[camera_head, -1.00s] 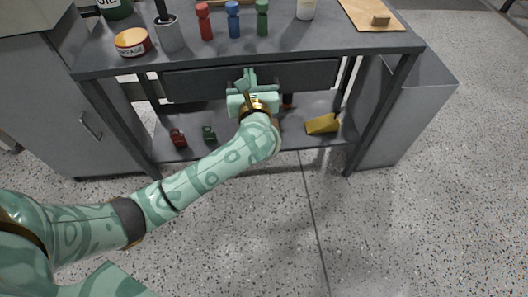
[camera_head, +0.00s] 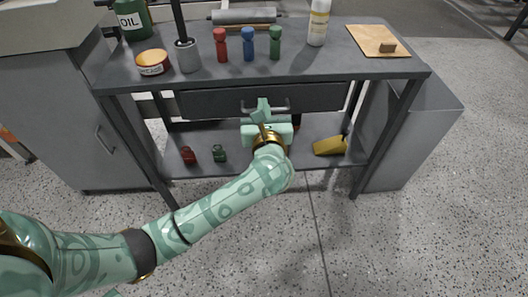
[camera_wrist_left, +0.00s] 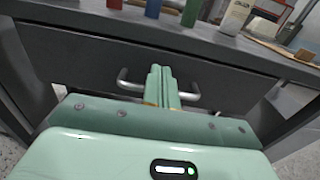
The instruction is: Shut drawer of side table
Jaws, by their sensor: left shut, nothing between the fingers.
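The side table (camera_head: 330,68) is a dark grey bench with a lower shelf. Its drawer (camera_head: 205,104) sits under the top; its dark front looks flush or nearly so, and no drawer interior shows. A metal bar handle (camera_head: 282,106) is on the drawer front. My left gripper (camera_head: 262,106) is shut and empty in front of the handle's middle. In the left wrist view, the shut fingers (camera_wrist_left: 161,75) point at the drawer front (camera_wrist_left: 75,55), between the two ends of the handle (camera_wrist_left: 126,82). Whether they touch it I cannot tell. My right gripper is not in view.
A yellow scoop (camera_head: 328,146) lies on the lower shelf. Grey cabinets flank the table. The floor in front is clear.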

